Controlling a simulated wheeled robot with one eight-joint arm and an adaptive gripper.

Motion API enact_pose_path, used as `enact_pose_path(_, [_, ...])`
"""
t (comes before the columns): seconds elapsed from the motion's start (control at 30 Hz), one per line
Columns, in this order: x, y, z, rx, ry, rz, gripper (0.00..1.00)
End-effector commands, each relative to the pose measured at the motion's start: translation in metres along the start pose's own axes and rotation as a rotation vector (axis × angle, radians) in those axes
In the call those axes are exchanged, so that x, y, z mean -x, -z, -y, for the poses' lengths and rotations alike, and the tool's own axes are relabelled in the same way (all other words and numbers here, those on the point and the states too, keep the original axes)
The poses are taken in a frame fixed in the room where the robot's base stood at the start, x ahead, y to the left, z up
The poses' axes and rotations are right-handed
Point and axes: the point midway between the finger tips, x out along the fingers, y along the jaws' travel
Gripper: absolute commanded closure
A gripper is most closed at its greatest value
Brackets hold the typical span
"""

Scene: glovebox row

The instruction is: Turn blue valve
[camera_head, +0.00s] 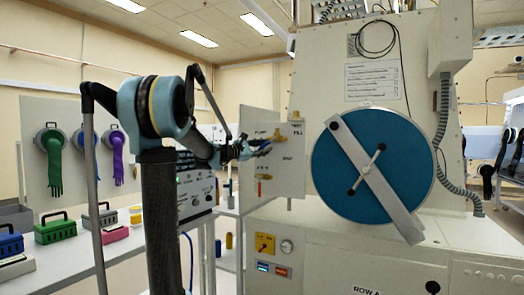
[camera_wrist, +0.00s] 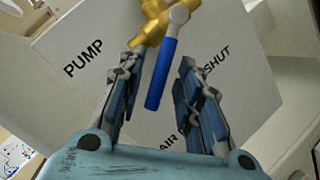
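The blue valve is a brass body (camera_wrist: 155,22) with a straight blue lever (camera_wrist: 160,78), on a grey panel lettered PUMP and SHUT. My gripper (camera_wrist: 158,68) is open, with the lever showing between its two fingers, slightly tilted. How deep the lever sits between the fingers is hard to tell. In the head view my gripper (camera_head: 255,149) is at the panel, just below the brass fitting (camera_head: 277,136), and mostly covers the lever.
A second brass fitting with a red lever (camera_head: 261,188) hangs below on the same panel. A large blue round door (camera_head: 375,165) with a grey bar is to the right. Gloves, colored cases (camera_head: 55,227) and a bench are at the left.

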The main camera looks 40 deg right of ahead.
Motion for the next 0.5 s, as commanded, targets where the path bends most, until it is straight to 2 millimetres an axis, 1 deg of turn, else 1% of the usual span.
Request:
enact_pose_path(0.17, [0.025, 0.002, -0.001, 0.000, -0.002, -0.003, 0.68])
enact_pose_path(0.3, [0.053, 0.003, -0.002, 0.000, -0.003, -0.005, 0.68])
enact_pose_path(0.5, [0.087, 0.004, -0.002, 0.000, -0.003, -0.005, 0.68])
